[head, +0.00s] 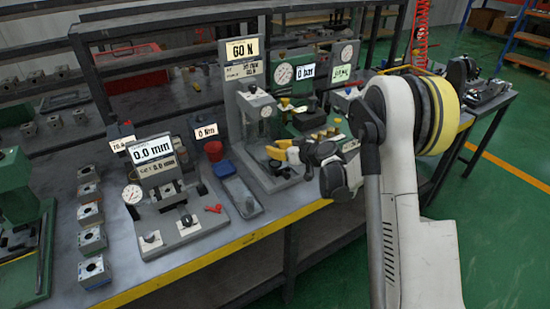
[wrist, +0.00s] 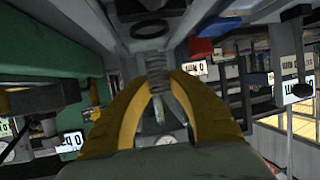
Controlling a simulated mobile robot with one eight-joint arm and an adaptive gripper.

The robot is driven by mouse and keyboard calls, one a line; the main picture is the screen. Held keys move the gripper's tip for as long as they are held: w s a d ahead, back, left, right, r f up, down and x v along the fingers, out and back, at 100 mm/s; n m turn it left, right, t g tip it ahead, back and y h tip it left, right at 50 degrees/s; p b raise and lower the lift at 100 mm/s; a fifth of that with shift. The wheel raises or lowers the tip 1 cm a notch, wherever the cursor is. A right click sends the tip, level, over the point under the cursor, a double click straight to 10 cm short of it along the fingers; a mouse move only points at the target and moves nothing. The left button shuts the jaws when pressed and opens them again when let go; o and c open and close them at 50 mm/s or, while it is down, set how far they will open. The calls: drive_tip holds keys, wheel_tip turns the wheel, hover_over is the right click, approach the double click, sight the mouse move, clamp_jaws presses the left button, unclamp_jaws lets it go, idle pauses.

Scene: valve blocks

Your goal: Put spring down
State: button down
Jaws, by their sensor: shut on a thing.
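A small grey coil spring (wrist: 156,64) shows in the wrist view between the yellow fingertips of my gripper (wrist: 158,84). My gripper is shut on it. In the head view my gripper (head: 279,151) is at the grey test stand (head: 236,112) with the "60 N" display, in front of its column and above its base. The spring cannot be made out in the head view. Whether the spring touches the stand's base cannot be told.
The "0.0 mm" gauge fixture (head: 165,178) is further left, beside several metal valve blocks (head: 91,238). A green press (head: 20,190) is at far left. Brass parts (head: 325,133) lie behind my gripper.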

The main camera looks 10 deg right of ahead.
drive_tip(key=shift+f+b, duration=0.55)
drive_tip(key=shift+f, duration=1)
drive_tip(key=shift+f, duration=0.15)
drive_tip(key=c, duration=1.2)
unclamp_jaws()
drive_tip(key=shift+c, duration=0.2)
